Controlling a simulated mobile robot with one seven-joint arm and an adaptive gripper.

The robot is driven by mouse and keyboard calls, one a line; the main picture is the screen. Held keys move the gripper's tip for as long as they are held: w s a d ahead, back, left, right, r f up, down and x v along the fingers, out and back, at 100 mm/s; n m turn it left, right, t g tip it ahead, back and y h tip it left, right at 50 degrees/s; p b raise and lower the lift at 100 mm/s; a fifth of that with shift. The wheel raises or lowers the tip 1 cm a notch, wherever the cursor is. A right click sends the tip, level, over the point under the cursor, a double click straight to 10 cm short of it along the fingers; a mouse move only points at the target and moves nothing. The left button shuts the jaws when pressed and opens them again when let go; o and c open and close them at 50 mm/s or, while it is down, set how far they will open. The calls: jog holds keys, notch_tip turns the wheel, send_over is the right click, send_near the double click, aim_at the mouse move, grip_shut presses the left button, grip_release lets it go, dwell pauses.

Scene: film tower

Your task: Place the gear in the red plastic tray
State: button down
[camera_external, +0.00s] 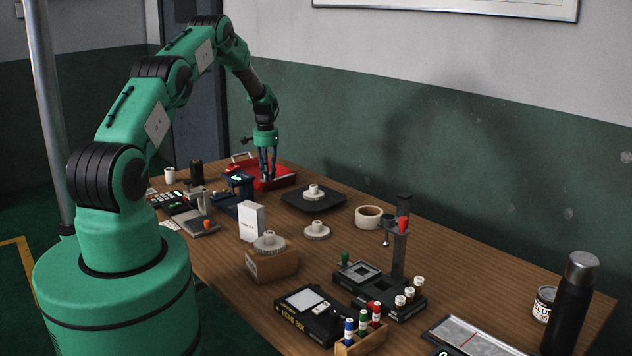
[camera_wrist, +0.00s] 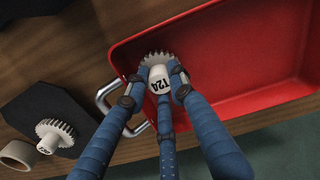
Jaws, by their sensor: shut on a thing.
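The red plastic tray (camera_external: 284,182) lies at the far end of the table; it also fills the upper right of the wrist view (camera_wrist: 240,55), with a metal handle (camera_wrist: 108,98) at its near end. My gripper (camera_external: 267,178) points down into the tray's outline. In the wrist view its blue fingers (camera_wrist: 160,82) are closed around a pale toothed gear (camera_wrist: 155,60) marked T24. The gear appears over the tray's inner end, close to the handle side. I cannot tell whether it touches the tray floor. The fingers hide part of it, and it is not clear in the external view.
Other gears sit on a black pad (camera_external: 331,202), on the bare table (camera_external: 317,230) and on a cardboard box (camera_external: 283,265). A blue device (camera_external: 236,188) stands left of the tray. A tape roll (camera_external: 368,217) is further right. The tray's floor looks empty around the gear.

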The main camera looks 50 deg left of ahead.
jog(key=shift+f, duration=0.35)
jog(key=shift+f, duration=0.15)
jog(key=c, duration=1.5)
grip_release()
notch_tip(320, 180, up, 12)
jog(key=shift+r+p, duration=0.15)
jog(key=shift+p, duration=0.65)
jog(key=shift+r, duration=0.1)
